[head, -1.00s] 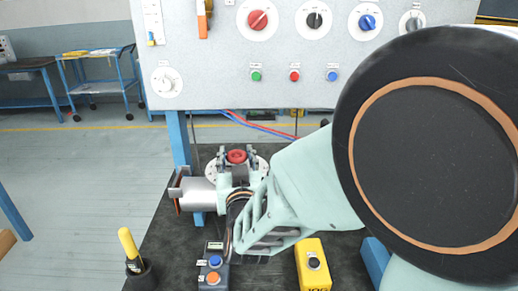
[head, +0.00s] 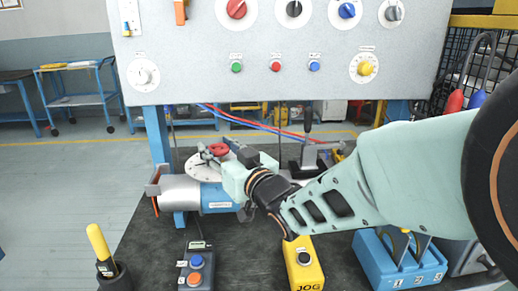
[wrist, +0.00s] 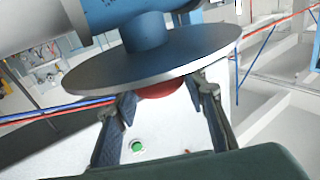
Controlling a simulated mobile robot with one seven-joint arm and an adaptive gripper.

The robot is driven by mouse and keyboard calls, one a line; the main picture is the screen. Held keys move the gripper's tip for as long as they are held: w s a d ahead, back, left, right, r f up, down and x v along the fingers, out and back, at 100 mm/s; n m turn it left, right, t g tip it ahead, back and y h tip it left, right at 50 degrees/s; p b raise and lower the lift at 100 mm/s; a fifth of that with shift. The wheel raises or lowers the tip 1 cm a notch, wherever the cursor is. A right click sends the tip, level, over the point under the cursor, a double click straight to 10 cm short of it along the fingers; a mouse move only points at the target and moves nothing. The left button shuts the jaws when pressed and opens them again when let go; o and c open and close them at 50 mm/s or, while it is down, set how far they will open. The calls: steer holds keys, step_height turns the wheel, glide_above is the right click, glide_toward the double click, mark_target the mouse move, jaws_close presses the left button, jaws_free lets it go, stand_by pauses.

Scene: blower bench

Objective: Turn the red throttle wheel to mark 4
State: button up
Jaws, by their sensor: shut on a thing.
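The red throttle wheel (head: 218,149) sits above a pale round dial plate (head: 196,169) on top of the blower (head: 181,190), which has a silver and blue body. My gripper (head: 220,151) reaches it from the right and is shut on the wheel. In the wrist view, the wheel (wrist: 160,88) shows as a red strip under the edge of the plate (wrist: 100,75), with a finger of my gripper (wrist: 166,95) on each side. The marks on the plate are too small to read, and my gripper hides part of it.
A panel (head: 185,60) with several knobs and buttons stands behind the bench. In front are a grey control box (head: 197,268), a yellow JOG box (head: 303,263), a blue lever box (head: 400,262) and a yellow-handled tool (head: 98,242) in a holder. My arm covers the bench's right side.

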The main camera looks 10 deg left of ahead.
steer(key=shift+r, duration=0.3)
steer(key=o, duration=1.2)
steer(key=shift+f, duration=0.2)
steer(key=shift+a+r+m+t+h+p, duration=0.1)
steer(key=shift+a+m+t+h+p, duration=0.05)
steer(key=shift+m+t+h+p, duration=0.3)
steer(key=m+t+h+p, duration=0.1)
steer(key=h+p, duration=0.1)
steer(key=shift+m+p, duration=0.25)
steer(key=shift+p, duration=0.05)
